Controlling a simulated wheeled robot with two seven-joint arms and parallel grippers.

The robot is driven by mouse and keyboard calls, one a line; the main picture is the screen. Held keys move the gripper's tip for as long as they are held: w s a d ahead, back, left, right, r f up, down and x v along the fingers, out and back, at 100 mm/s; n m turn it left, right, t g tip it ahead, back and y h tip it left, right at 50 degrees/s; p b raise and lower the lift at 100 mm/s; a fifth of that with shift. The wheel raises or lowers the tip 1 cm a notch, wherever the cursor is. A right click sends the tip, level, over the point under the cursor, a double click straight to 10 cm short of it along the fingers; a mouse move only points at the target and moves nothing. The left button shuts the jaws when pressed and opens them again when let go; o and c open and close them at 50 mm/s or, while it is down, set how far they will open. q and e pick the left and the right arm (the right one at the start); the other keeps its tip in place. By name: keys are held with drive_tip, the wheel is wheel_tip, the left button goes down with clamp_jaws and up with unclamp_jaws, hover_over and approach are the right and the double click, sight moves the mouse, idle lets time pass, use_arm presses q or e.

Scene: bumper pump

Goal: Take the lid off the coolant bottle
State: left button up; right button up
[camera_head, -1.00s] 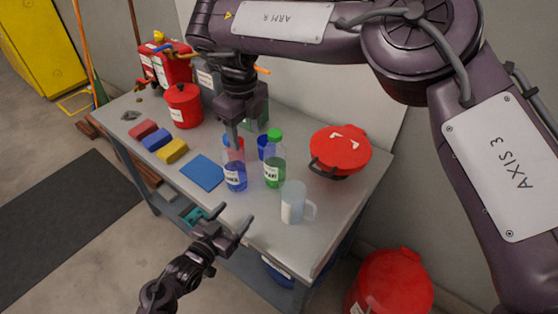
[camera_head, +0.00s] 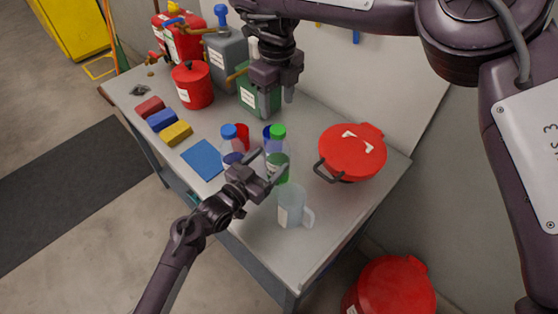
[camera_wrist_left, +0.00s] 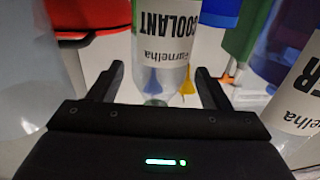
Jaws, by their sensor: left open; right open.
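The coolant bottle (camera_head: 279,158) is clear with a green lid (camera_head: 278,131) and stands upright on the table. In the left wrist view its COOLANT label (camera_wrist_left: 166,20) appears upside down. My left gripper (camera_head: 270,164) is open beside the bottle. In the left wrist view the bottle lies in line with the gap between the fingertips (camera_wrist_left: 160,75), and no grip shows. My right gripper (camera_head: 274,92) is open and empty, pointing down above the table behind the bottle. The left gripper hides part of the lower bottle in the head view.
A blue-capped bottle (camera_head: 230,145) stands close left of the coolant bottle. A clear mug (camera_head: 291,208) is in front and a red pot (camera_head: 352,150) to the right. Red (camera_head: 243,135) and blue (camera_head: 267,132) cups stand behind. A blue mat (camera_head: 203,159) lies left.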

sight(279, 152)
use_arm(q)
drive_tip(key=x, duration=0.4)
drive_tip(key=shift+w+d+f, duration=0.1)
drive_tip(key=shift+w+d, duration=0.2)
use_arm(e)
drive_tip(key=shift+w+d, duration=0.1)
